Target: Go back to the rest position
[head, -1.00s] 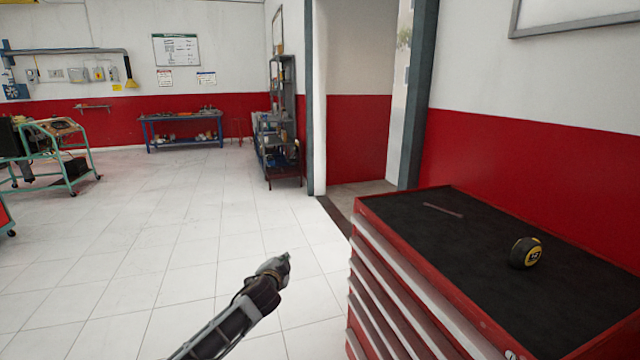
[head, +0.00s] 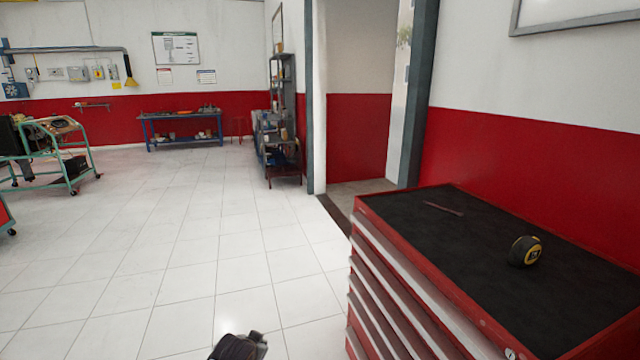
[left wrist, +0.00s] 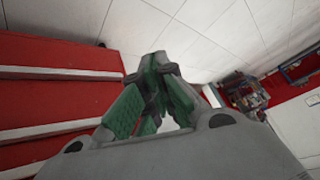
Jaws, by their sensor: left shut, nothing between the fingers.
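My left gripper (left wrist: 152,95) shows in the left wrist view with its green-padded fingers shut and nothing between them. In the head view only a dark part of my left arm shows at the bottom edge, left of the red tool cabinet (head: 400,268). The left gripper hangs in front of the cabinet's drawers, over the tiled floor. My right gripper is in neither view.
The cabinet's black top holds a yellow and black tape measure (head: 525,251) and a thin rod-like tool (head: 444,209). A shelf unit (head: 281,115), a blue workbench (head: 183,129) and a green-framed engine trainer (head: 62,150) stand farther back. The white floor between is clear.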

